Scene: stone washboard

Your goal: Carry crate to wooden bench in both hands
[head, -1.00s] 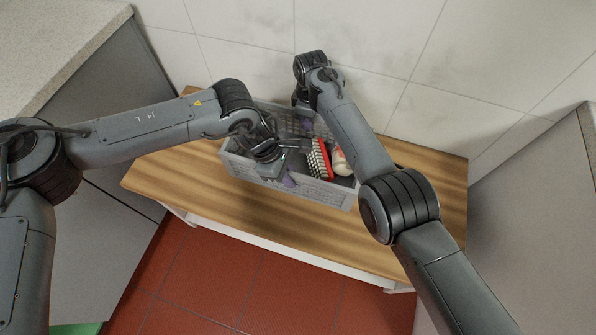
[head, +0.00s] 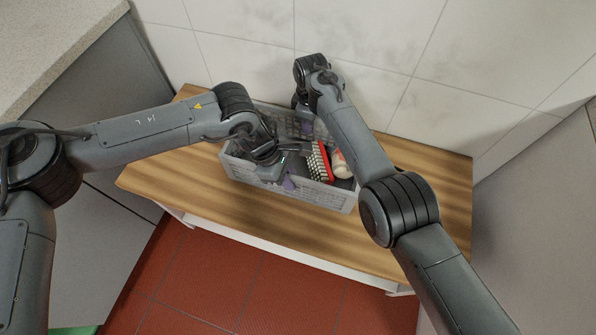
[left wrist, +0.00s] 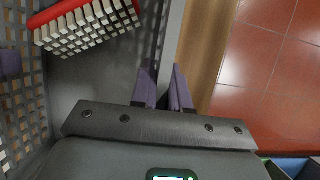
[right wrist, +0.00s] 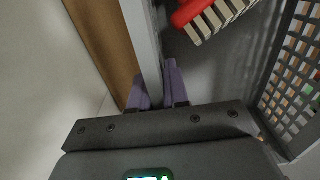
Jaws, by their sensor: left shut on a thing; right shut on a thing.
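The grey crate (head: 318,196) is over the wooden bench (head: 215,208), with its long side along the bench. I cannot tell whether its base touches the top. Inside lie a red brush with white bristles (head: 319,165) and a pale bottle (head: 341,165). My left gripper (head: 287,182) is shut on the near wall of the crate. The purple fingers straddle that wall in the left wrist view (left wrist: 164,88). My right gripper is shut on the far wall, as the right wrist view (right wrist: 158,85) shows. Its fingers are hidden by the arm in the head view.
A tiled wall (head: 430,60) stands right behind the bench. A grey cabinet with a speckled top (head: 50,45) is at the left, and a grey panel (head: 540,200) is at the right. Bare bench top shows on both sides of the crate. Red floor tiles (head: 240,285) lie in front.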

